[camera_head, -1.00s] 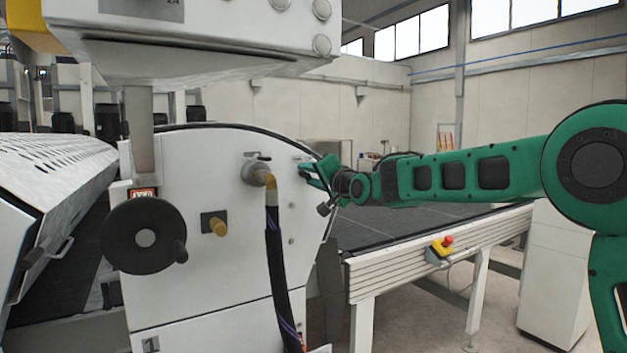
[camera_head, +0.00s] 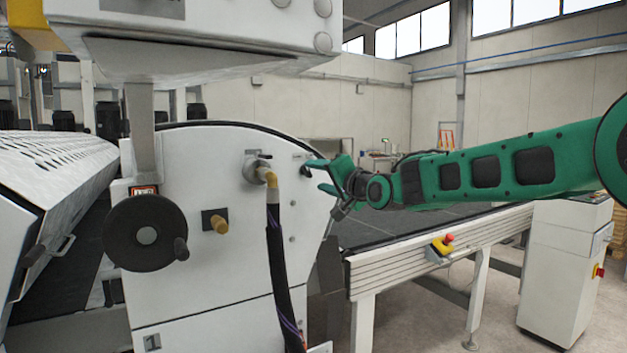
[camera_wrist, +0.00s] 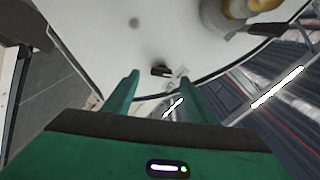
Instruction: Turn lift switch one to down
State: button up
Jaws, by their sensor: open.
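A small black switch (camera_wrist: 160,71) is on the white side panel of the machine (camera_head: 220,257), close to the panel's curved dark edge. A small pale label lies beside it in the wrist view. My gripper (camera_head: 315,175) is green and open, at the upper right of the panel. In the wrist view the open fingers (camera_wrist: 158,78) point toward the panel, and the switch appears in the gap between their tips. Nothing is held. I cannot tell the exact distance to the switch or which way it is set. In the head view it is too small to make out clearly.
A brass-coloured fitting with a dark hose (camera_head: 275,255) is left of my gripper. A black handwheel (camera_head: 122,215) stands farther left. A conveyor table (camera_head: 435,232) with a red emergency button (camera_head: 447,240) lies right of the panel, below my arm.

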jog(key=shift+v, duration=2.75)
jog(key=shift+f, duration=0.1)
jog(key=s+d+f+g+h, duration=0.2)
jog(key=s+d+f+h, duration=0.2)
jog(key=d+f, duration=0.5)
jog(key=s+d+f+g+h, duration=0.2)
jog(key=s+d+f+h, duration=0.25)
jog(key=d, duration=0.95)
jog(key=s+d+f+g+h, duration=0.1)
jog(key=s+d+f+g, duration=0.1)
jog(key=s+d+f, duration=0.4)
jog(key=s+d+f+g+h, duration=0.1)
jog(key=s+d+f+g, duration=0.15)
jog(key=s+d, duration=0.5)
jog(key=s+d+f+g, duration=0.1)
jog(key=s+f+g, duration=0.1)
jog(key=s, duration=0.7)
jog(key=s+d+f+m+g, duration=0.1)
jog(key=s+f, duration=0.3)
jog(key=s, duration=0.5)
jog(key=s+d+f+g, duration=0.2)
jog(key=s+f+g, duration=0.1)
jog(key=s, duration=0.6)
jog(key=shift+s+d+f+g+y, duration=0.25)
jog(key=shift+d+f+g+y, duration=0.1)
jog(key=shift+f, duration=0.15)
